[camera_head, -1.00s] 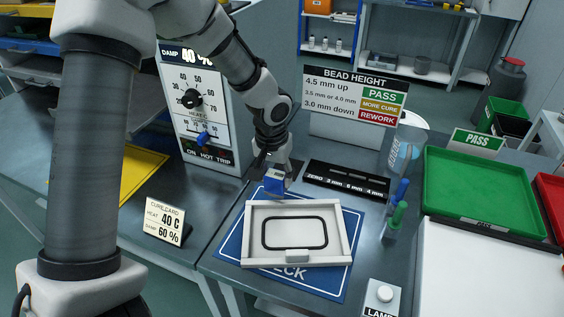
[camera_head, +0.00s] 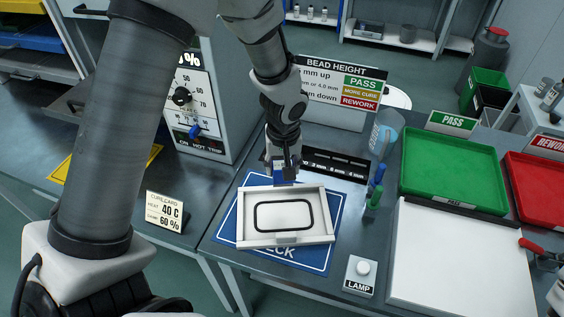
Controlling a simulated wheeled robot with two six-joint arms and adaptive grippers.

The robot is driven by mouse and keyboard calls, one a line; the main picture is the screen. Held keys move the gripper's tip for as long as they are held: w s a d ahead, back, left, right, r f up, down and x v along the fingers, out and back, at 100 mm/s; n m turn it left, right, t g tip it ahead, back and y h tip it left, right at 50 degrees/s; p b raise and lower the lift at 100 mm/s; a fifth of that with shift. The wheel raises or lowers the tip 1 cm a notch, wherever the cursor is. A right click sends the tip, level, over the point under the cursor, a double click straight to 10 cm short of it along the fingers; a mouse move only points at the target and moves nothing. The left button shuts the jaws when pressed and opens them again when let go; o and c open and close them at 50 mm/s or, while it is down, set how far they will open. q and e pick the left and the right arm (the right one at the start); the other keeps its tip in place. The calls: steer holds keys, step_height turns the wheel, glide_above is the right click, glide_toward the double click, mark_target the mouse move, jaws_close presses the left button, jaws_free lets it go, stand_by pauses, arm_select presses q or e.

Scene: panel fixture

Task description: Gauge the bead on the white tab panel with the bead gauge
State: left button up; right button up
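The white tab panel (camera_head: 284,199) lies on the blue check mat (camera_head: 325,256), with a black rounded-rectangle bead on its face and a small tab at its near edge. My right gripper is not in view.
A black gauge strip (camera_head: 338,165) lies behind the mat. Green pass (camera_head: 450,170) and red rework trays (camera_head: 540,190) stand farther right. The bead height sign (camera_head: 335,85) stands behind.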

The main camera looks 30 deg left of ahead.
arm_select(q)
steer(key=shift+s+f+b, duration=0.15)
steer(key=shift+f+b, duration=0.3)
steer(key=shift+b, duration=0.05)
step_height(320, 180, down, 7)
steer(key=b, duration=0.6)
steer(key=shift+f+b, duration=0.15)
steer(key=shift+b, duration=0.15)
steer(key=shift+f+b, duration=0.4)
steer(key=shift+b, duration=0.1)
stand_by(1.1)
steer(key=shift+r, duration=0.1)
step_height(320, 180, up, 8)
steer(key=p, duration=0.6)
steer(key=shift+p, duration=0.4)
